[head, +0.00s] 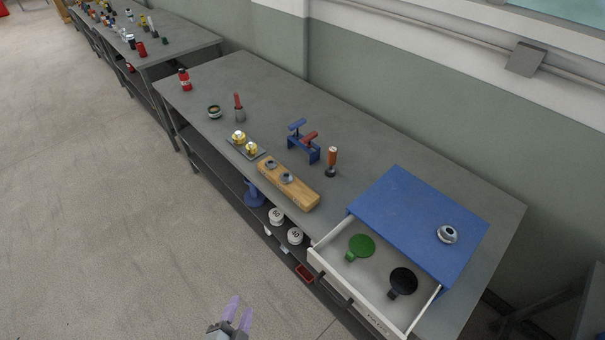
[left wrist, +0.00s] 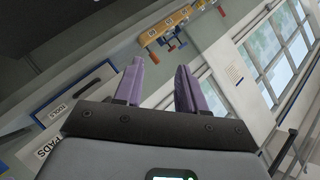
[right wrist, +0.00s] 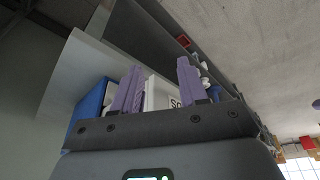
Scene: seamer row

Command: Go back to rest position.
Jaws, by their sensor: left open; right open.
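My left gripper (head: 236,313) shows at the bottom edge of the head view, over the floor in front of the bench. Its two purple fingers are apart with nothing between them. They also show spread and empty in the left wrist view (left wrist: 160,88). My right gripper is outside the head view. In the right wrist view my right gripper (right wrist: 158,88) has its purple fingers apart and empty. Neither gripper touches anything that I can see.
A grey bench (head: 235,75) runs along the wall. A blue cabinet (head: 400,205) stands on it, its front drawer (head: 330,262) pulled open with a green pad (head: 361,246) and a black pad (head: 403,281) inside. The floor (head: 90,220) at left is clear.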

